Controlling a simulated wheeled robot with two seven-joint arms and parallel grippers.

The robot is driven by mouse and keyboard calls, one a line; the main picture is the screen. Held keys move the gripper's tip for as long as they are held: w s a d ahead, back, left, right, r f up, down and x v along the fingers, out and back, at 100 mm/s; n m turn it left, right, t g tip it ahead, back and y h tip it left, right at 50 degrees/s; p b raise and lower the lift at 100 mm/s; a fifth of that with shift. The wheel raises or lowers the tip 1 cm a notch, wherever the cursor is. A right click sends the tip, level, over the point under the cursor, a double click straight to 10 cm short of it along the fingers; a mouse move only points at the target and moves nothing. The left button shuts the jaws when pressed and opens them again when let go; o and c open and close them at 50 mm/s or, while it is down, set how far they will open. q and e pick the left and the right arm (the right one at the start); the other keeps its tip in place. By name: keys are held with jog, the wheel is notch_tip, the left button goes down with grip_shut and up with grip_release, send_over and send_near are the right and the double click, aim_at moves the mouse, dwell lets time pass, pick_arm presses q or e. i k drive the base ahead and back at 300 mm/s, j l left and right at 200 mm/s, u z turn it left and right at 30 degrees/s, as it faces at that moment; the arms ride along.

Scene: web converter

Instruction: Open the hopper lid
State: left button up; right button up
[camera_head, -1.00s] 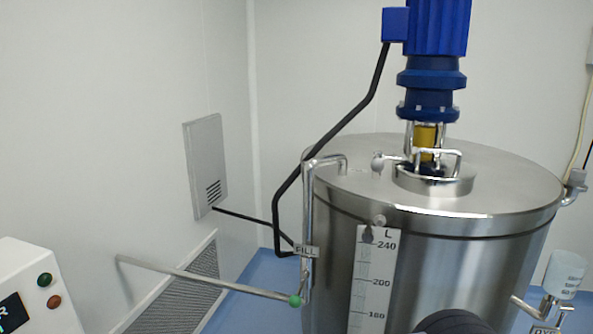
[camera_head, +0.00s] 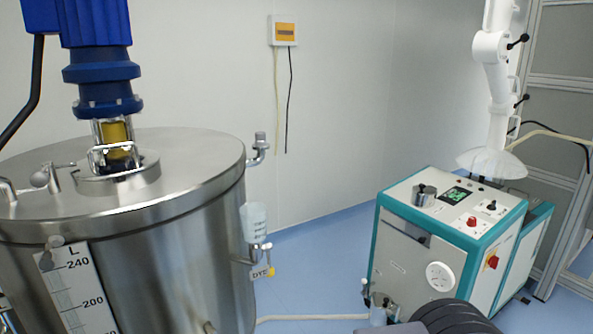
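A large steel tank (camera_head: 160,260) stands at the left, cut by the picture edge. I cannot tell which of these is the hopper lid. Neither of my grippers is in view. Only a dark ribbed rounded part, apparently of my own arm, shows at the bottom right.
A blue motor (camera_head: 98,60) rises above the tank. A white jointed extraction arm (camera_head: 492,100) with a clear hood hangs over the machine's back. A metal frame stands far right.

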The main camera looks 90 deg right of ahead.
aim_at(534, 201)
jog(key=z, duration=2.95)
jog(key=i+l+z, duration=0.45)
jog(key=l, duration=0.45)
jog(key=i+l+z, duration=0.4)
jog(key=i+l, duration=1.15)
jog(key=i+l+u, duration=0.2)
jog(key=u, duration=0.8)
jog(key=i+l+u, duration=0.25)
jog(key=l+u, duration=0.2)
jog(key=l, duration=0.25)
jog(key=i+l+u, duration=0.25)
jog(key=l, duration=0.15)
jog(key=l+u, duration=0.25)
jog(key=l, duration=0.15)
jog(key=i+l, duration=0.1)
jog(key=l, duration=1.2)
jog(key=i+l+u, duration=0.15)
jog(key=l, duration=1.1)
